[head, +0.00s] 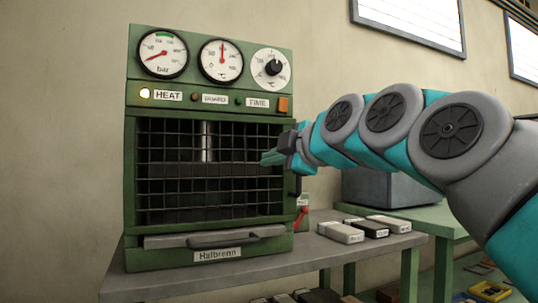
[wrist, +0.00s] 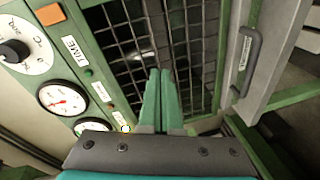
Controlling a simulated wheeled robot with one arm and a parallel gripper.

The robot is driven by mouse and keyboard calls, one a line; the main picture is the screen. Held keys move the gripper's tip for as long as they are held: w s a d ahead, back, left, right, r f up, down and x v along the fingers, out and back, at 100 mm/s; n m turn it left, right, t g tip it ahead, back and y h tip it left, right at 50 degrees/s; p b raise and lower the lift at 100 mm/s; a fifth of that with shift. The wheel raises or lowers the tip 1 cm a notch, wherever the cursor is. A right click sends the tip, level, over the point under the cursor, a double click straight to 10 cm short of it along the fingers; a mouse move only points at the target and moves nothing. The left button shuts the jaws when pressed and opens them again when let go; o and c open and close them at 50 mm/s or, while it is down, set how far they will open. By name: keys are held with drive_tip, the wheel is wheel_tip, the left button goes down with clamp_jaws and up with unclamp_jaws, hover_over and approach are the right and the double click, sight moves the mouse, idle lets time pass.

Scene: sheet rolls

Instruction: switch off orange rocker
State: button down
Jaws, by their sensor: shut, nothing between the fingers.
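The orange rocker (head: 283,104) is a small square switch at the right end of the green oven's label strip, beside the TIME label. It also shows at the upper left of the wrist view (wrist: 50,14). Which way it is tipped I cannot tell. My gripper (head: 268,157) is shut and empty, its teal fingers in front of the oven's wire grille, below the rocker and apart from it. In the wrist view the fingertips (wrist: 160,73) lie over the grille, to the right of the rocker.
The oven (head: 131,170) carries two gauges, a black-knobbed dial (head: 271,68) and a lit HEAT lamp (head: 145,93). A drawer handle (head: 223,239) juts out below the grille. A red lever (head: 303,213) is at its right side. Several labelled blocks (head: 341,232) lie on the bench.

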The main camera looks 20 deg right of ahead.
sight(283, 101)
drive_tip(key=s+d+r+n+t+h+b, duration=0.1)
drive_tip(key=s+d+r+t, duration=0.3)
drive_tip(key=d+r, duration=0.5)
drive_tip(key=shift+r+n+h, duration=0.5)
drive_tip(key=shift+r, duration=0.4)
drive_tip(key=shift+d, duration=0.1)
drive_tip(key=w, duration=0.4)
drive_tip(key=w+r, duration=0.1)
drive_tip(key=w, duration=0.3)
drive_tip(key=w+r+p, duration=0.1)
drive_tip(key=w, duration=0.4)
drive_tip(key=shift+a+r, duration=0.2)
drive_tip(key=shift+a, duration=0.05)
drive_tip(key=shift+w+r, duration=0.1)
drive_tip(key=shift+w, duration=0.25)
drive_tip(key=shift+r, duration=0.1)
drive_tip(key=shift+w+r+g+p, duration=0.3)
drive_tip(key=shift+r+p, duration=0.05)
drive_tip(key=shift+p, duration=0.1)
drive_tip(key=shift+s+f, duration=0.1)
drive_tip(key=shift+f, duration=0.05)
